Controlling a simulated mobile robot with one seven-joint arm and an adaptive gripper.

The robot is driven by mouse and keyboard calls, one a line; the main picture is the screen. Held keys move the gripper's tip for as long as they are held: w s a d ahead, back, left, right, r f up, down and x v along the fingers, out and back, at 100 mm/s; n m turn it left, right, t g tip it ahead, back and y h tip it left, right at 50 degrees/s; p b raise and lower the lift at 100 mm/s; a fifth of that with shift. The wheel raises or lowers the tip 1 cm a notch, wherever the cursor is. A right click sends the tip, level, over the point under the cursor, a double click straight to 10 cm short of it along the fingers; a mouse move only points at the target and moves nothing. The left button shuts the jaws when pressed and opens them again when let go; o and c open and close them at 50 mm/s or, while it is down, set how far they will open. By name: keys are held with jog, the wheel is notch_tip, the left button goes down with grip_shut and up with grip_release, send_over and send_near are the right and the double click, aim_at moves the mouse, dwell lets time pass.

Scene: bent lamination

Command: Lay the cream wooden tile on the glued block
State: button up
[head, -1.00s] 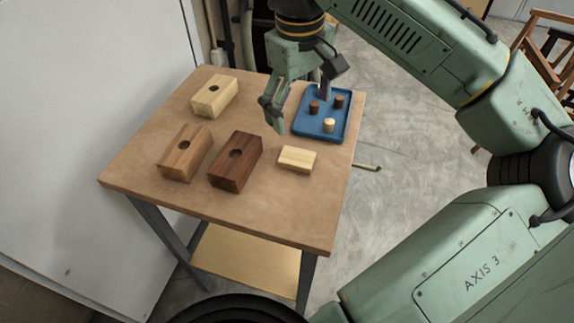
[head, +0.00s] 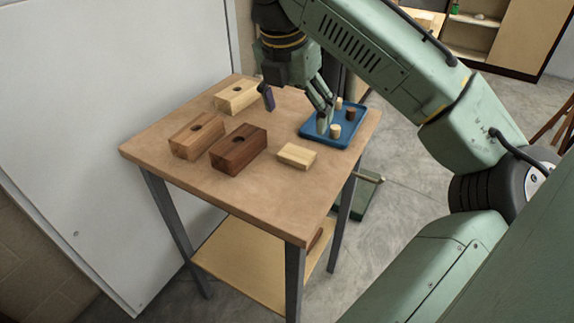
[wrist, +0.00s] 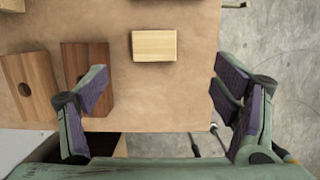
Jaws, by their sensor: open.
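The cream wooden tile (head: 297,155) lies flat on the table near its right edge, and it shows alone in the wrist view (wrist: 154,45). My gripper (head: 296,115) is open and empty above the table, behind the tile in the head view; its spread fingers (wrist: 160,88) also show in the wrist view. Three blocks with a dark round spot or hole on top stand to the left: a dark brown block (head: 238,150), a mid-brown block (head: 197,136) and a pale block (head: 237,96). I cannot make out which one is glued.
A blue tray (head: 312,136) with several small pegs sits at the right back, partly behind my fingers. The table (head: 255,203) is bare at the front. A white panel (head: 80,110) stands left.

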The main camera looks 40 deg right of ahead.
send_over(297, 153)
jog(key=s, duration=0.1)
jog(key=f, duration=0.3)
jog(key=a+f, duration=0.1)
jog(key=f, duration=0.1)
jog(key=shift+s, duration=0.1)
jog(key=x, duration=0.2)
jog(key=p+x, duration=0.1)
jog(key=x, duration=0.1)
jog(key=a+x, duration=0.1)
jog(key=shift+w+d+f, duration=0.1)
jog(key=shift+w+f, duration=0.15)
jog(key=shift+f, duration=0.25)
jog(key=c, duration=1.2)
jog(key=shift+r, duration=0.15)
jog(key=shift+c, duration=0.2)
